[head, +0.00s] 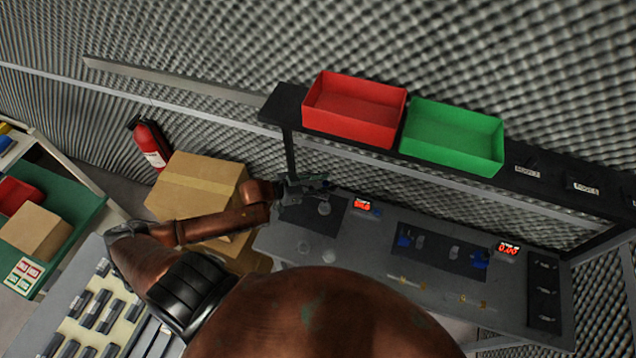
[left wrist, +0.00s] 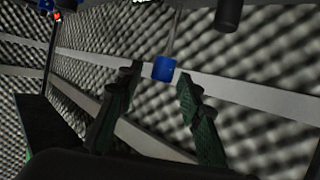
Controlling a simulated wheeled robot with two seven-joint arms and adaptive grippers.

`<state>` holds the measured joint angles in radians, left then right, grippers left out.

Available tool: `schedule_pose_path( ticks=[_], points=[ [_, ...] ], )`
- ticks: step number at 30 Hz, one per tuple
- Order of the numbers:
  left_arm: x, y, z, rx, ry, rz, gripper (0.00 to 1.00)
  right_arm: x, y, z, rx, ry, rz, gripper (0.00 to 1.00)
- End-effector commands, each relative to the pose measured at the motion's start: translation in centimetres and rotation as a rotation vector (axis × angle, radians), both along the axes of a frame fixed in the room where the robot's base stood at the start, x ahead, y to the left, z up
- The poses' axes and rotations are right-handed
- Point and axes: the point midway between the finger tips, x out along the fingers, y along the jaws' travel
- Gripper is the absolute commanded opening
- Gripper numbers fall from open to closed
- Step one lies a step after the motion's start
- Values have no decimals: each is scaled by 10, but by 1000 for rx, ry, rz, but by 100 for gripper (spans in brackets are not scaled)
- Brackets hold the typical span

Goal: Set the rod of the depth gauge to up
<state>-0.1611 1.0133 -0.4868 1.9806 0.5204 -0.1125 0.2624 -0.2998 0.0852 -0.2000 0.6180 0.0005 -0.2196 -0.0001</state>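My left gripper (head: 318,184) is at the far left end of the grey bench, by the dark post of the shelf. In the left wrist view its two dark green fingers (left wrist: 160,76) are apart, with no object held. A blue cylindrical piece (left wrist: 163,68) on a thin pale rod (left wrist: 175,35) shows between the fingertips in that view. It may be the depth gauge's rod end; I cannot tell whether a finger touches it. A dark cylinder (left wrist: 228,14) is beside it at upper right. In the head view my arm and gripper hide this spot. My right gripper is not in view.
A shelf above holds a red bin (head: 355,108) and a green bin (head: 453,137). Cardboard boxes (head: 195,185) and a fire extinguisher (head: 150,143) stand left of the bench.

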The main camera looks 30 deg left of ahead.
Motion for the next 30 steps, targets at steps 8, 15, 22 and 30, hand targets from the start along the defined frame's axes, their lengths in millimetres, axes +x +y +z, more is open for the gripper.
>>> schedule_pose_path(
  ticks=[8, 15, 22, 30],
  points=[
    [-37, 23, 15, 4, 4, 1, 34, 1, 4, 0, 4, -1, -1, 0],
    [-72, 44, 33, 3, 4, -1, 34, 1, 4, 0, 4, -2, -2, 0],
    [-89, 55, 43, 1, 0, 0, 34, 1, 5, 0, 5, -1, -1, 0],
    [-92, 57, 45, 1, 0, 0, 34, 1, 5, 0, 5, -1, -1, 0]
  ],
)
